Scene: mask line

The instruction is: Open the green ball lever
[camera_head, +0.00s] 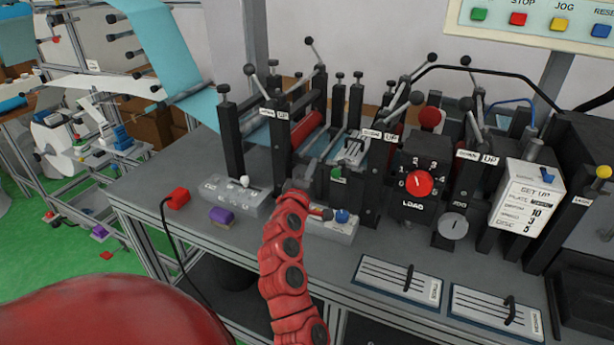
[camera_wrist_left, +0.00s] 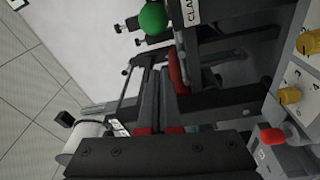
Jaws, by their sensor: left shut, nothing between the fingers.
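The green ball (camera_wrist_left: 153,19) shows at the top of the left wrist view, beside a dark post with a white label. In the head view a small green knob (camera_head: 337,173) sits low among the black clamp posts, just right of my left gripper (camera_head: 313,168); I cannot tell if it is the same ball. My left gripper is shut and empty over the machine's front part. Its closed fingers (camera_wrist_left: 158,92) point up the wrist view, below the green ball and apart from it. My right gripper is in neither view.
A red roller (camera_head: 307,131) and black-knobbed levers crowd the machine. A control box with a red dial (camera_head: 418,183) stands to the right. A red knob (camera_wrist_left: 272,136) and yellow knobs (camera_wrist_left: 290,96) are at the wrist view's right. Slider plates (camera_head: 399,280) lie at the bench front.

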